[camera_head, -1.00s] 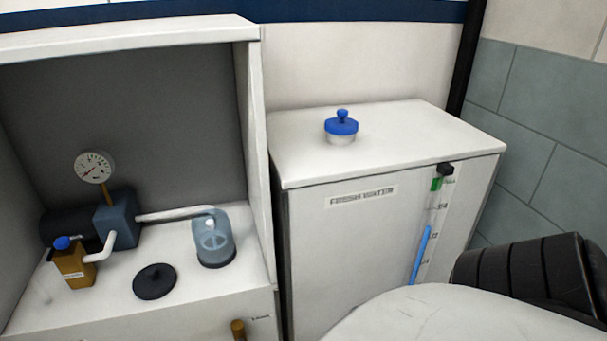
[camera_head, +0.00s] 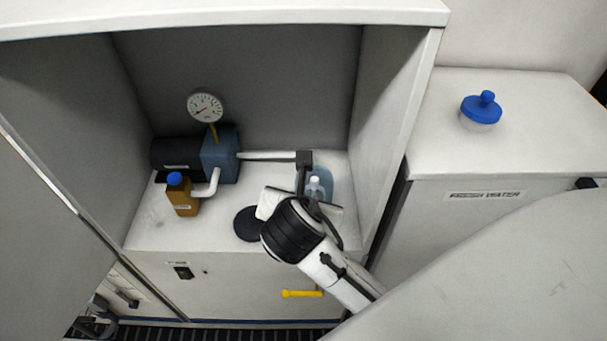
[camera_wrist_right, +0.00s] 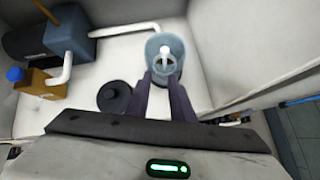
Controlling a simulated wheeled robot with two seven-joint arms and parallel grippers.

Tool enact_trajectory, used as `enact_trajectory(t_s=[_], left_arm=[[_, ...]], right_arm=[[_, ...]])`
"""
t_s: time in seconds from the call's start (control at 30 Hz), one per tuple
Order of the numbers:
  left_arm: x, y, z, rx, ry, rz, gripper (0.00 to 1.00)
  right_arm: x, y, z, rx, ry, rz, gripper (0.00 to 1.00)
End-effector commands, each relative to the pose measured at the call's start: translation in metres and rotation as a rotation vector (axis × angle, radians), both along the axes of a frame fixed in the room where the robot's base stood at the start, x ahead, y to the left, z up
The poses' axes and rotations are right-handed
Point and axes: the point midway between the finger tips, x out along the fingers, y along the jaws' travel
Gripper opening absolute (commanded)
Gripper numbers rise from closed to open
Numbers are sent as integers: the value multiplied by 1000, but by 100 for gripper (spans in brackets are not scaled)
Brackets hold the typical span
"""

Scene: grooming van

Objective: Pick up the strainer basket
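The strainer basket appears as a pale upright piece (camera_wrist_right: 165,53) inside a clear bluish bowl (camera_wrist_right: 154,43) in the right wrist view. In the head view the bowl (camera_head: 326,181) stands at the right of the cabinet floor, partly covered by my right arm, with the pale piece (camera_head: 315,186) showing in it. In the head view the right gripper (camera_head: 305,172) is seen from behind. A round black lid (camera_wrist_right: 114,96) lies left of the bowl. My left gripper is not in view.
A pump (camera_head: 219,154) with a gauge (camera_head: 206,107) and a white pipe (camera_head: 268,156) reaching toward the bowl stands at the back. A brown bottle (camera_head: 182,198) with a blue cap is at left. The cabinet's side wall (camera_head: 386,130) is close right of the bowl.

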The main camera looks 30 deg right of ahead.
Motion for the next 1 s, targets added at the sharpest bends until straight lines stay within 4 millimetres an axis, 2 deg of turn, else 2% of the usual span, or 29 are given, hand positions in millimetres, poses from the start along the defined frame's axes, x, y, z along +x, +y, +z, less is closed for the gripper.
enact_trajectory(t_s=[0.03,0.17,0.5,1.0], left_arm=[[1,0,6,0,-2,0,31],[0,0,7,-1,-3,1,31],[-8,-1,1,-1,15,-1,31],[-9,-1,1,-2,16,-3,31]], right_arm=[[0,-3,15,-46,23,19,21],[0,-10,25,-115,68,48,21],[23,-33,-5,-126,79,53,21],[52,-60,-42,-124,76,52,21]])
